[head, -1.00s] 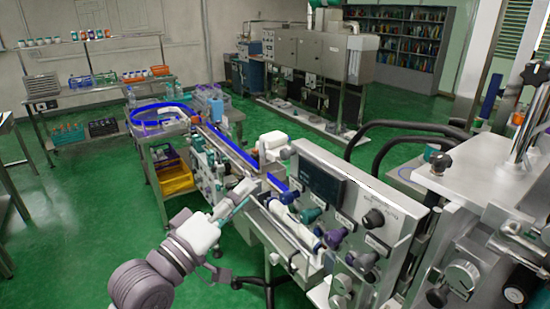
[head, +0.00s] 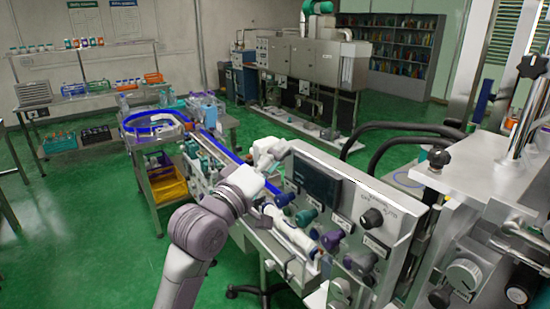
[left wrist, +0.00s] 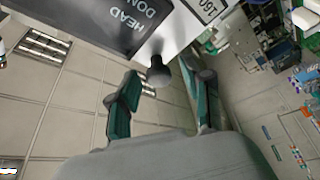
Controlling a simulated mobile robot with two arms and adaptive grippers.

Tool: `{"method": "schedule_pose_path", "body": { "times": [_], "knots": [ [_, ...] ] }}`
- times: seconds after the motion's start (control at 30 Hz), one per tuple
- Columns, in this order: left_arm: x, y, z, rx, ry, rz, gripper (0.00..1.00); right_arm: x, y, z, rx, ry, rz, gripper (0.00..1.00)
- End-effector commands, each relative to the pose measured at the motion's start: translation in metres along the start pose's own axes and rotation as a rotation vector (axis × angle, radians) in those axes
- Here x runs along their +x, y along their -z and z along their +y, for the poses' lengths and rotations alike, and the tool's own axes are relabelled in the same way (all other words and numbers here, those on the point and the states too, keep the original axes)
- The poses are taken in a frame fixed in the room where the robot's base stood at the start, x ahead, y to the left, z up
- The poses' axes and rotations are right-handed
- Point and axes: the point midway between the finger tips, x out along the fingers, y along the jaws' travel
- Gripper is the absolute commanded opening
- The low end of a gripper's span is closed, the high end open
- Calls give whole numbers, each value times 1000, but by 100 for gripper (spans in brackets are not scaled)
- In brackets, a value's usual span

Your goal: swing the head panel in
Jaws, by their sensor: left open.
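The head panel (head: 345,205) is a silver metal plate with a dark display, a black round knob and small labels. It stands at an angle right of centre in the head view. In the left wrist view its display (left wrist: 135,22) reads "HEAD DOWN", upside down. A dark knob (left wrist: 158,74) sticks out below its edge there. My left gripper (head: 258,186) is at the panel's left end; its fingertips are largely hidden in the head view. In the left wrist view my left gripper (left wrist: 163,98) is open, its teal fingers spread either side of the knob. I cannot tell whether they touch it. My right gripper is out of view.
Coloured knobs (head: 306,217) and a white cylinder (head: 296,236) sit in front of the panel. A blue-edged conveyor (head: 222,147) runs behind left. A metal machine (head: 470,165) and black hoses (head: 385,128) are at right. Green floor is clear at left.

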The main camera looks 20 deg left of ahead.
Motion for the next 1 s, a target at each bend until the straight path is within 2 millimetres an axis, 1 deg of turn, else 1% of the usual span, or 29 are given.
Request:
{"method": "schedule_pose_path", "body": {
  "times": [0.13,0.17,0.2,0.43,0.47,0.8,0.93,1.0],
  "knots": [
    [0,0,0,0,0,0,50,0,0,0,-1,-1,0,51],
    [0,0,0,0,0,0,46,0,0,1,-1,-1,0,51],
    [0,0,0,0,0,0,40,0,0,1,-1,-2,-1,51],
    [0,0,0,0,0,0,1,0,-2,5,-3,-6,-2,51],
    [0,0,0,0,0,0,0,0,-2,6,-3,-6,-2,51],
    [1,0,-1,-1,-1,-3,0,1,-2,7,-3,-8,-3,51],
    [8,-2,-3,-5,-13,-22,0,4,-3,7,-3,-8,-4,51],
    [14,-3,-4,-9,-25,-41,0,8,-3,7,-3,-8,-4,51]
  ]
}}
